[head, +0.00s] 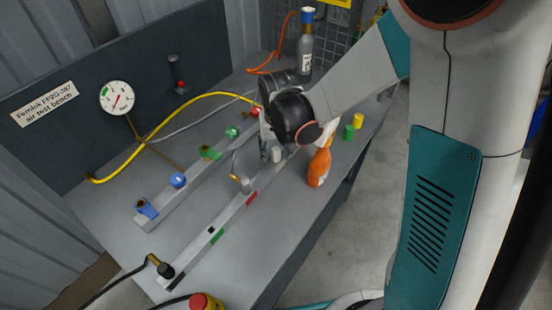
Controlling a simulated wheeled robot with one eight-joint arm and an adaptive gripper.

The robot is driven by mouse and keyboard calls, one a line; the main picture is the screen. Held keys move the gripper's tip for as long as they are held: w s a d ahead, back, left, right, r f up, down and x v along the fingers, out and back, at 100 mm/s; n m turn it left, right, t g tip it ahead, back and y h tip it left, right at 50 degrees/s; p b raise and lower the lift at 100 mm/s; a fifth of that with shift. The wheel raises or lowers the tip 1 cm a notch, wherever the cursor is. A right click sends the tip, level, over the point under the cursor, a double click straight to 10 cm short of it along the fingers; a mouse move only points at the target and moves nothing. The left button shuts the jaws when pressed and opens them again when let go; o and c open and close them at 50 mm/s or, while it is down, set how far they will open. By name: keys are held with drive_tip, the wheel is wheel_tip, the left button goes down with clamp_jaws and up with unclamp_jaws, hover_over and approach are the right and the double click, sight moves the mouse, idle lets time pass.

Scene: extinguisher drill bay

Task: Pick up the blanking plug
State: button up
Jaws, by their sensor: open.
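My gripper (271,150) hangs over the middle of the grey bench, pointing down, its fingers small and partly hidden by the black wrist. A small pale cylinder (277,155) shows at the fingertips; I cannot tell whether it stands between them or beside them. I cannot tell for sure which part is the blanking plug. Other small plug-like parts are a green cylinder (349,132) and a yellow cylinder (358,120), standing near the bench's right edge, apart from the gripper.
An orange spray bottle (319,167) stands close right of the gripper. A grey rail (185,190) carries blue, green and red fittings; a second bar (225,222) lies nearer. A yellow hose (160,126) crosses behind. A gauge (117,97) is on the back panel. The front right bench top is clear.

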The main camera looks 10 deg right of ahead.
drive_tip(key=shift+f, duration=0.5)
clamp_jaws()
drive_tip(key=shift+r, duration=0.2)
wheel_tip(320, 180, up, 20)
drive_tip(key=p, duration=0.7)
drive_tip(key=shift+f, duration=0.1)
